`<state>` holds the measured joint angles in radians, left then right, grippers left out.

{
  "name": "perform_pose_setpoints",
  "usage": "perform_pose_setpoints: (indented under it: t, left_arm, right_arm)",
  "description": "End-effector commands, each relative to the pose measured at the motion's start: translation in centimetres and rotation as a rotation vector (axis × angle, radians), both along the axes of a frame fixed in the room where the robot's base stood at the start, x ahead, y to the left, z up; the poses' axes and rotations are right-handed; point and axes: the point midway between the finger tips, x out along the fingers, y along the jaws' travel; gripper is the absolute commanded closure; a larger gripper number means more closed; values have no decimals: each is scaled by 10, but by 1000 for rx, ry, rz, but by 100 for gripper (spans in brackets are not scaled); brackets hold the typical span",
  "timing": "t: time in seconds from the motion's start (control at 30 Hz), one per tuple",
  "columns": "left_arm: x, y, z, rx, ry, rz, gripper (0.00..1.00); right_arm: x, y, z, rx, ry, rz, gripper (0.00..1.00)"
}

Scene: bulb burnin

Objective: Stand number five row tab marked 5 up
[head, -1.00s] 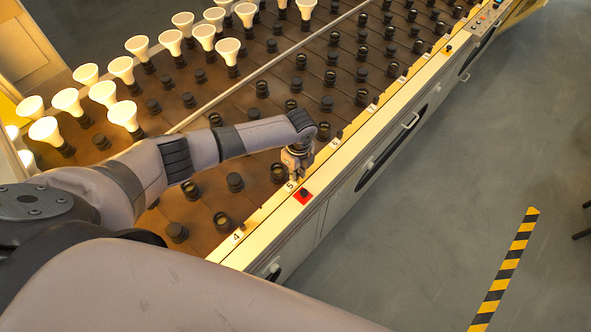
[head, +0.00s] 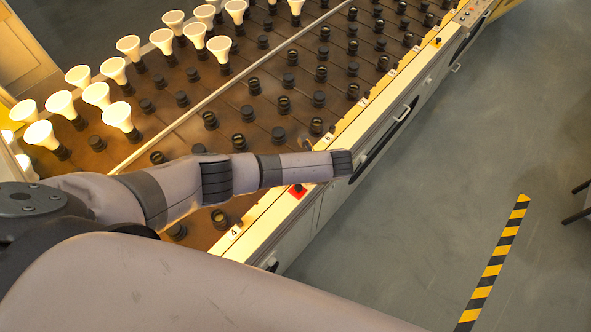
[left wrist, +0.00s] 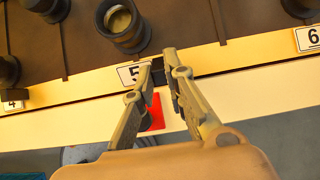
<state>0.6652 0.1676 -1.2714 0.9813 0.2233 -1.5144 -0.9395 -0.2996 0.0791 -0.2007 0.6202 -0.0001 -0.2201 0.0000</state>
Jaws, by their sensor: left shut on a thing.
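The row tab marked 5 (left wrist: 129,75) shows in the left wrist view as a white plate with a black number, at the yellow strip along the rack's front edge. My left gripper (left wrist: 162,65) has its fingertips close together at the tab's right end, around a small dark part. The fingers partly cover the tab, so its exact tilt is hard to tell. In the head view my left forearm reaches across the rack's front edge and hides the tab and the gripper. My right gripper is not in view.
A red square (left wrist: 153,113) lies just in front of the tab and shows in the head view (head: 297,191). A dark socket (left wrist: 124,22) stands behind it. Tabs 4 (head: 235,231) and 6 (left wrist: 308,38) flank it. Lit bulbs (head: 119,115) fill the far-left rows.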

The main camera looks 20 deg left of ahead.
Motion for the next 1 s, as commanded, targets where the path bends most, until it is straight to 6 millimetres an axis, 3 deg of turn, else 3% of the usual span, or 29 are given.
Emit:
perform_pose_setpoints:
  t: [0.43,0.47,0.73,1.0]
  left_arm:
    - [0,-1,0,9,-4,-1,100]
    - [0,-1,0,9,-4,-1,86]
    - [0,0,0,8,-3,0,68]
    - [0,0,0,8,-3,0,68]
  right_arm:
    - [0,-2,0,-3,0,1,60]
    - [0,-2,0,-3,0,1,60]
    - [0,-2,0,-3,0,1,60]
    - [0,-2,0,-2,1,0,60]
